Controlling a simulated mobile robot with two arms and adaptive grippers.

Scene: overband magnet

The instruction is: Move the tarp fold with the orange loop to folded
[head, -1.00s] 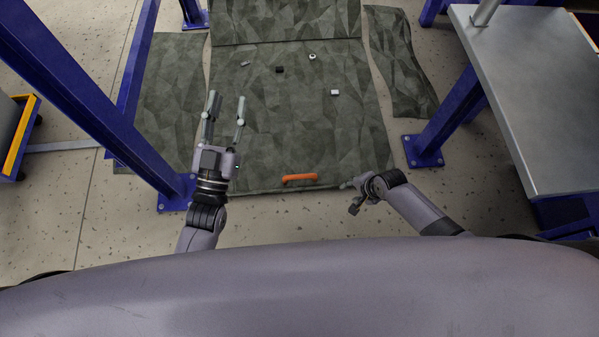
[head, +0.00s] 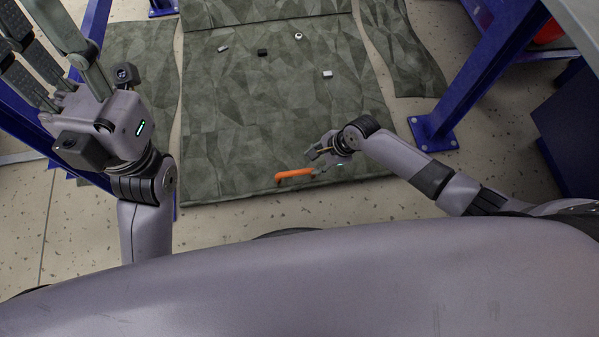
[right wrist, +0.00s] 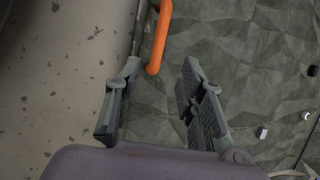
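The dark green camouflage tarp (head: 260,120) lies flat on the floor in the head view. The orange loop (head: 294,174) is at its near edge; in the right wrist view the loop (right wrist: 160,38) runs down from the top edge. My right gripper (head: 318,168) is low over the tarp at the loop's right end. In the right wrist view its fingers (right wrist: 161,68) are apart, with the loop's near end showing between the tips. I cannot tell whether they touch it. My left gripper (head: 42,32) is raised at the upper left, open and empty, partly cut off by the frame.
Several small items, including a white block (head: 327,73), a black block (head: 262,52) and a ring (head: 298,36), lie on the tarp. Blue posts (head: 470,95) stand on both sides. A grey table corner (head: 580,30) is at upper right. Speckled floor is clear in front.

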